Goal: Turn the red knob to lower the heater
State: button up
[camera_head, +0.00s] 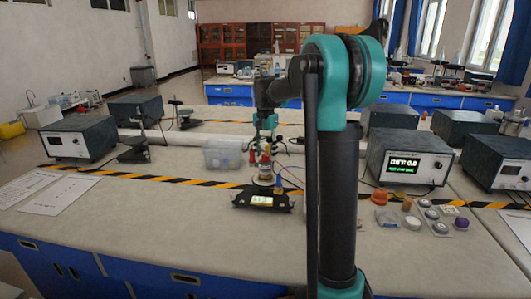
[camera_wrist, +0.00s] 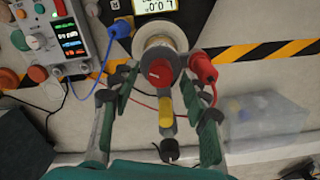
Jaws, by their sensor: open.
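The red knob (camera_wrist: 160,73) shows in the wrist view at the front of a round, pale fixture (camera_wrist: 160,40), with a yellow part (camera_wrist: 167,110) below it in the picture. My gripper (camera_wrist: 160,82) is open, one finger on each side of the red knob, with gaps visible on both sides. I cannot tell the height between fingertips and knob. In the head view my gripper (camera_head: 265,122) points down above the small red-topped apparatus (camera_head: 265,165). The heater itself cannot be told apart clearly from the fixture.
A red plug (camera_wrist: 203,68) with a red lead sits close right of the knob in the wrist view; a blue plug (camera_wrist: 121,28) is at left. A black meter (camera_head: 262,199) stands in front of the apparatus, a clear box (camera_head: 222,153) to its left. Open tabletop lies nearer.

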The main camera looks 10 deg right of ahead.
aim_at(265, 155)
notch_tip(265, 155, up, 12)
dwell(0.5)
